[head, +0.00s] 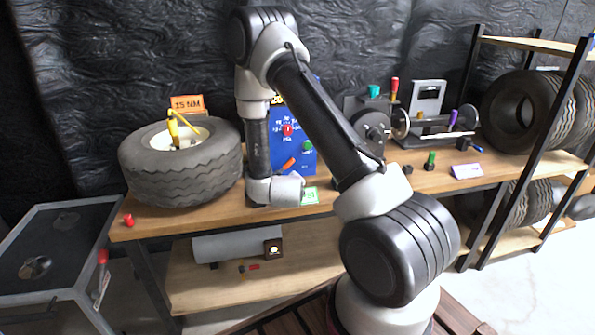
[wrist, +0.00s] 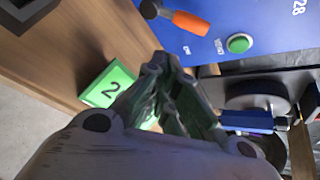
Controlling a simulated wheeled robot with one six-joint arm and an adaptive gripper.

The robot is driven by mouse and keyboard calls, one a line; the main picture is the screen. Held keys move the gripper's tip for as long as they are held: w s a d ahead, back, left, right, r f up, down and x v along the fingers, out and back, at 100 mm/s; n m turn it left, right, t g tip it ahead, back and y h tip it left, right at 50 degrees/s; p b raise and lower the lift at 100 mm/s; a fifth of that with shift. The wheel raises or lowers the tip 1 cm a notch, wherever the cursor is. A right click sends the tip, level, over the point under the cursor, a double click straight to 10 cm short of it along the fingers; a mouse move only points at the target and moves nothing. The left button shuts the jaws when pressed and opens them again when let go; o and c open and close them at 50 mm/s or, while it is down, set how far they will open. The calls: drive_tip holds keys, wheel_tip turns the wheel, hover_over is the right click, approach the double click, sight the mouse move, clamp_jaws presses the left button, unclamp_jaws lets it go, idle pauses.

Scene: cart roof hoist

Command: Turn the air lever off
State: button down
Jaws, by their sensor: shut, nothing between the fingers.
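The air lever, with an orange handle (head: 289,164), sits low on the blue panel (head: 279,165) behind my arm. In the wrist view the lever (wrist: 190,22) shows at the top, its orange handle pointing right from a dark pivot. Small white lettering is on the panel below it, too small to read surely. My gripper (wrist: 166,62) is shut and empty, its tips pointing up toward the panel, below and left of the green button (wrist: 239,43) and apart from the lever. In the head view my arm's wrist hides the fingers.
A green card marked 2 (wrist: 108,84) lies on the wooden bench just left of my fingers. A blue-handled item (wrist: 250,120) is at their right. A balancer-like machine (head: 375,125) stands right of the panel.

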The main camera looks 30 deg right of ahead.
sight(285, 167)
drive_tip(key=shift+s+d+r+m+h, duration=0.15)
drive_tip(key=shift+s+d+m+h, duration=0.45)
drive_tip(key=shift+s+d+h, duration=0.35)
drive_tip(key=shift+s+d, duration=0.1)
drive_tip(key=shift+d, duration=0.2)
drive_tip(key=x, duration=0.9)
drive_tip(key=shift+w+a+r, duration=0.6)
drive_tip(key=shift+w+r, duration=0.2)
drive_tip(key=shift+w+a+r, duration=0.3)
drive_tip(key=shift+a+r, duration=0.15)
drive_tip(key=shift+r, duration=0.15)
